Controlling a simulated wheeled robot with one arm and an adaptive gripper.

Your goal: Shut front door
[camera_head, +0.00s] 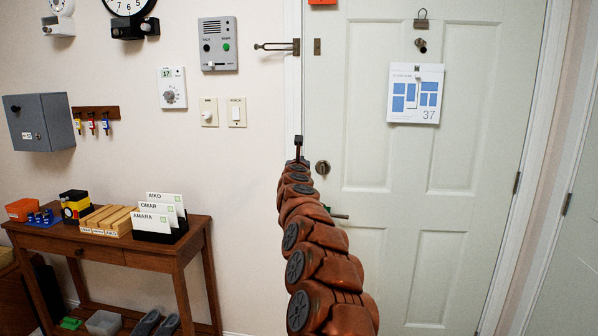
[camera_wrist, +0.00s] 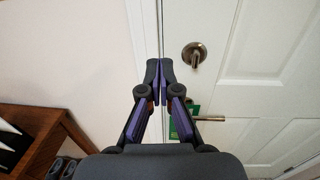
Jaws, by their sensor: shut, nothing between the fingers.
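The front door (camera_head: 455,165) is a pale panelled door with hinges on its right side. It stands in or very near its frame; I cannot tell whether it is fully latched. A round deadbolt knob (camera_head: 322,167) and a lever handle (camera_head: 340,217) are near its left edge. The wrist view shows the knob (camera_wrist: 194,54) and the lever (camera_wrist: 212,119) to the right of my gripper (camera_wrist: 160,70). My gripper is shut and empty, in front of the door's left edge and frame. In the head view my arm hides part of that edge.
A wooden console table (camera_head: 140,247) with card holders stands at the left, with shoes (camera_head: 155,324) below it. A swing-bar guard (camera_head: 279,46) and an intercom (camera_head: 218,44) are on the frame and wall. A green tag (camera_wrist: 184,126) hangs by the lever.

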